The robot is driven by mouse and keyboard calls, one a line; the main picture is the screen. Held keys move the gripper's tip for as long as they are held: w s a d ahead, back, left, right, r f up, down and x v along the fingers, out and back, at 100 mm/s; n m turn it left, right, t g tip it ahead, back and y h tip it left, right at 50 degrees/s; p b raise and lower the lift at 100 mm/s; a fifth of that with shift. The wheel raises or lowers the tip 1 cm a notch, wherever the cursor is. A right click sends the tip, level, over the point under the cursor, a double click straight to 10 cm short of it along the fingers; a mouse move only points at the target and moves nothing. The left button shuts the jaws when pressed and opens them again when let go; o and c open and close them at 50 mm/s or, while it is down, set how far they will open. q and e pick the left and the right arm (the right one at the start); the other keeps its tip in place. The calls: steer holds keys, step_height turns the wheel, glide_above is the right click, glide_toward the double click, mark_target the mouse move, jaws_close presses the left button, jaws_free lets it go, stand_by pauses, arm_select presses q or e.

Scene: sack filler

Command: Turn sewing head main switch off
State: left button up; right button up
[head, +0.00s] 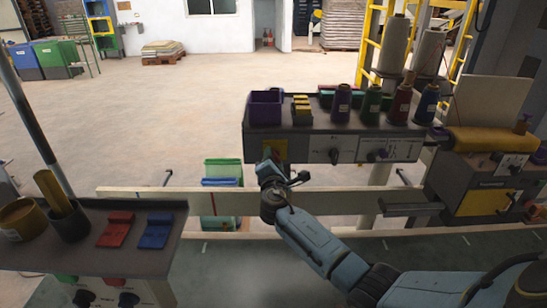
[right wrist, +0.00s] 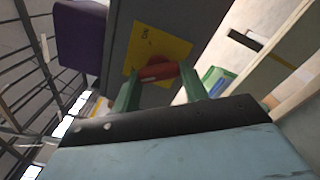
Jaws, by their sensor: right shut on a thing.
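The main switch is a red rotary knob (right wrist: 158,71) on a yellow plate (right wrist: 172,45), set in the grey front panel of the sewing head console. My right gripper (head: 270,166) is up against this plate. In the right wrist view its two green fingers stand on either side of the red knob and are shut on it. The knob's exact angle is hard to read. My left gripper is out of view.
The console top carries a purple bin (head: 265,107) and several thread spools (head: 402,104). A pale rail (head: 150,198) runs below. A lower panel (head: 100,240) at front left holds red and blue pieces. Open floor (head: 130,110) lies behind.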

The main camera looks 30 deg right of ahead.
steer(key=shift+n+p, duration=0.4)
steer(key=shift+n, duration=0.6)
steer(key=shift+f, duration=0.1)
steer(key=o, duration=1)
steer(key=v, duration=1.3)
steer(key=shift+s, duration=0.25)
